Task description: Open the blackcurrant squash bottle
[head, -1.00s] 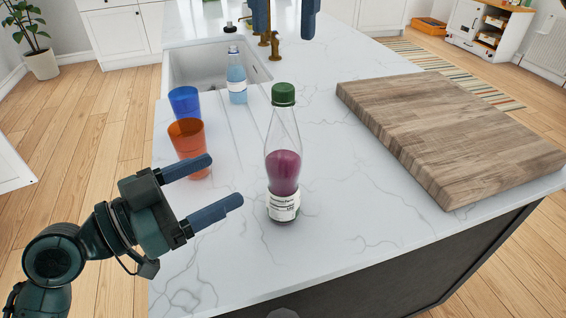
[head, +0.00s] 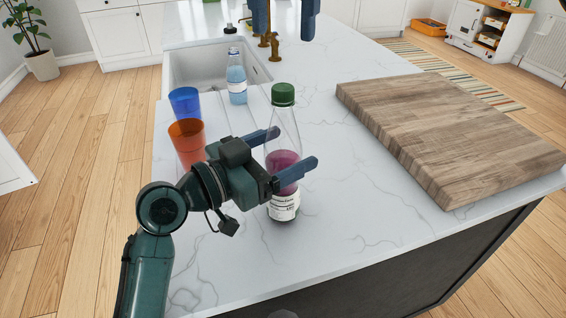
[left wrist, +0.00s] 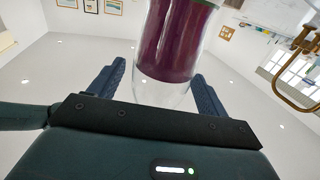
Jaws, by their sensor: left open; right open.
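The blackcurrant squash bottle (head: 284,206) stands upright on the white marble worktop. It has a green cap (head: 283,94), a clear upper part, purple liquid and a white label low down. My left gripper (head: 297,146) is open, with one finger on each side of the bottle's body, below the cap. In the left wrist view the bottle (left wrist: 178,45) stands between the two spread fingers, with gaps visible beside it. Whether either finger touches it is unclear. My right gripper (head: 285,15) hangs open and empty at the top of the head view, well behind the bottle.
An orange cup (head: 187,142) and a blue cup (head: 185,102) stand left of the bottle, close to my left arm. A blue bottle (head: 237,80) stands by the sink (head: 205,68). A thick wooden board (head: 450,130) lies to the right. The worktop in front is clear.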

